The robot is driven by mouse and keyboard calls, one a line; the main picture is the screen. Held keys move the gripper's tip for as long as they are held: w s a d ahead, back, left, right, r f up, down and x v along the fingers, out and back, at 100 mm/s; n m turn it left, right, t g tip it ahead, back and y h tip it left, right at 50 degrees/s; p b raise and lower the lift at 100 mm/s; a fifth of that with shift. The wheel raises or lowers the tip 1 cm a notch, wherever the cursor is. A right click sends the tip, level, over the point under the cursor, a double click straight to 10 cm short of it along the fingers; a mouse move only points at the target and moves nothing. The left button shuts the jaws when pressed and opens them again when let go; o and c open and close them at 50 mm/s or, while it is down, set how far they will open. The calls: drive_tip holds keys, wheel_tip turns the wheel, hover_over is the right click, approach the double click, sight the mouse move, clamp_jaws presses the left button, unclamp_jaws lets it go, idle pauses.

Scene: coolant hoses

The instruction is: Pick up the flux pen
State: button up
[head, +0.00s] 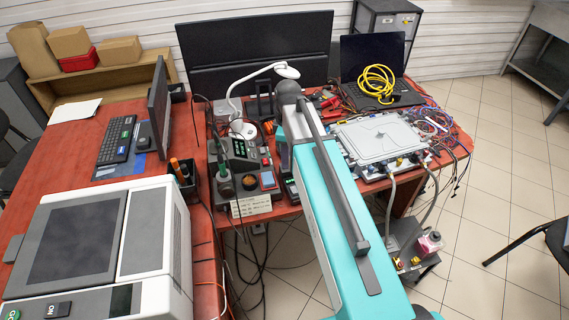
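I cannot pick out the flux pen for certain. An orange-topped pen-like thing (176,166) stands in a small black holder (188,184) at the edge of the left red table. It is too small to tell whether this is the flux pen. My teal arm reaches from the bottom of the view up over the middle of the benches. My gripper does not show, and part of the bench is hidden behind my arm.
A soldering station (240,150) stands left of my arm, and a grey metal housing (382,138) with hoses stands right. A laptop (372,58) bears a yellow cable coil (377,82). A large white machine (95,245) fills the lower left. Tiled floor (500,150) is open at right.

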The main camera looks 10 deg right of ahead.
drive_tip(key=shift+f, duration=0.7)
clamp_jaws()
